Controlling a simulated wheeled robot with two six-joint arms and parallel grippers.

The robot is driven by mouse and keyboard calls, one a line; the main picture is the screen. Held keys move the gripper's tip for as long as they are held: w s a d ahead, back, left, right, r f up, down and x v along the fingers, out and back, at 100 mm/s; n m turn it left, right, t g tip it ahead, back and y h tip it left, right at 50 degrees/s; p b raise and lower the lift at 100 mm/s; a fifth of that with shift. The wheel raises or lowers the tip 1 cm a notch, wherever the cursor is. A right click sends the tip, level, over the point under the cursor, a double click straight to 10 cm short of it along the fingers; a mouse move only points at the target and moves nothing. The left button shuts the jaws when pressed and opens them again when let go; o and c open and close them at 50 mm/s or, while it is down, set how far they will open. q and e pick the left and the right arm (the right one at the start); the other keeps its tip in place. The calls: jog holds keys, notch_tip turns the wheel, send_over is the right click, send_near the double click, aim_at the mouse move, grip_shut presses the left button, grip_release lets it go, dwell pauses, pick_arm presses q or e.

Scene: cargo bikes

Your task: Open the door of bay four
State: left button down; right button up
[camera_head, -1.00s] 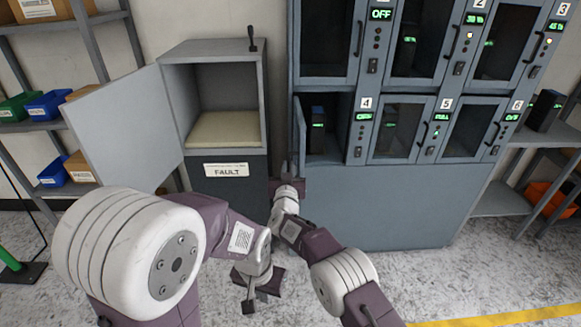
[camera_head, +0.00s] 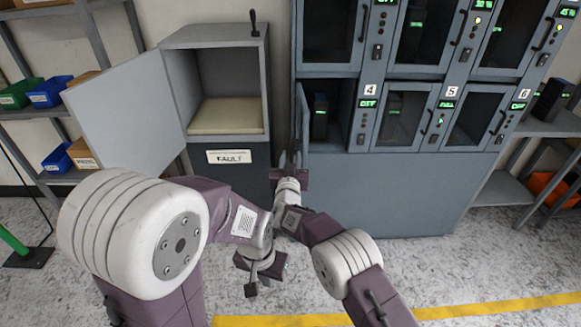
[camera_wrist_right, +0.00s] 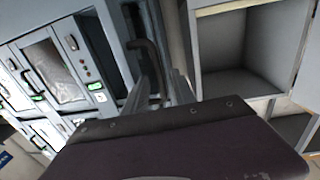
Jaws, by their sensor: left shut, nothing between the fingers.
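The bay four door (camera_head: 305,122) stands swung out from its bay, seen nearly edge-on in the head view. The bay's inside (camera_head: 328,115) is exposed, with a dark unit in it. My right gripper (camera_head: 290,160) is at the door's outer side, low by its free edge. In the right wrist view, a dark bent handle (camera_wrist_right: 146,52) lies by the fingers of the right gripper (camera_wrist_right: 164,85); whether they are closed on it is unclear. My left gripper (camera_head: 251,289) is shut and empty, pointing down over the floor, away from the cabinet.
An open compartment labelled FAULT (camera_head: 229,157) stands left, its door (camera_head: 125,115) swung out leftward. Other bay doors (camera_head: 403,117) are closed. Shelves with bins (camera_head: 46,92) stand at far left, another shelf (camera_head: 520,190) at right. Floor in front is clear.

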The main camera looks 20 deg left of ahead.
jog(key=b+v, duration=0.6)
jog(key=v, duration=0.1)
jog(key=shift+b, duration=0.3)
jog(key=shift+r, duration=0.15)
